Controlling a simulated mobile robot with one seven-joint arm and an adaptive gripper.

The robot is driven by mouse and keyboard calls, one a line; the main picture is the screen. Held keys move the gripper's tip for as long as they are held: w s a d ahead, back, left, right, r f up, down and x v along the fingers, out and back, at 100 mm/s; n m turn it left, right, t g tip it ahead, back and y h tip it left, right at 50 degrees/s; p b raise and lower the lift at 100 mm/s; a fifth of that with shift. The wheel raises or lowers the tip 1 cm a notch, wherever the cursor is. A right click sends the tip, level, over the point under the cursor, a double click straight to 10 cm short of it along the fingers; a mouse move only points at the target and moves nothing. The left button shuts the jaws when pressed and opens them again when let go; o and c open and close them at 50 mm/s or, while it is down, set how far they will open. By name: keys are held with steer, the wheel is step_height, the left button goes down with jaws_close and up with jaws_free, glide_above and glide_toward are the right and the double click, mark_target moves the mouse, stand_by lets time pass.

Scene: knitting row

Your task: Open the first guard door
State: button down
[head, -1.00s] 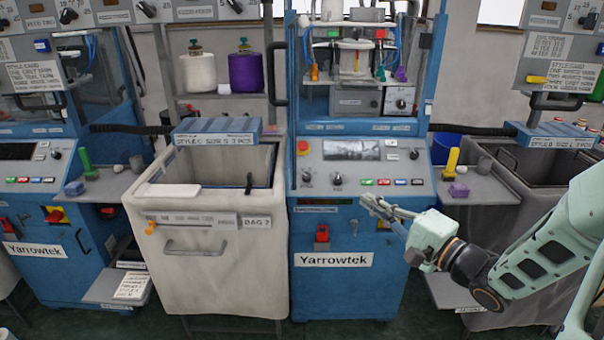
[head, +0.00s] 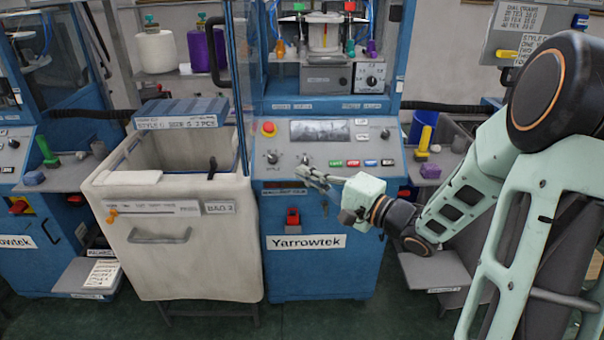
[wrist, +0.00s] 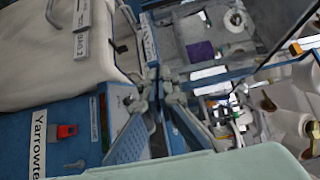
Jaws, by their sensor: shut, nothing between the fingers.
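The middle Yarrowtek machine (head: 322,268) has a clear guard door (head: 238,75) with a blue edge. The door stands out from the machine's left side, seen nearly edge-on, and the bay behind is uncovered. Its dark handle (head: 214,52) is at the door's left. My gripper (head: 303,176) is shut and empty in front of the control panel's lower edge, below and right of the door, apart from the handle. In the wrist view my fingers (wrist: 152,80) show in the middle, with the machine's label at left. Which door counts as first cannot be told.
A cream bag bin (head: 235,250) stands left of the machine, under the door. A red switch (head: 293,217) sits below the control panel. A side shelf (head: 432,168) with a yellow tool is at right. Another blue machine stands at far left.

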steer(key=w+a, duration=0.5)
steer(key=a, duration=0.4)
steer(key=shift+w+a, duration=0.1)
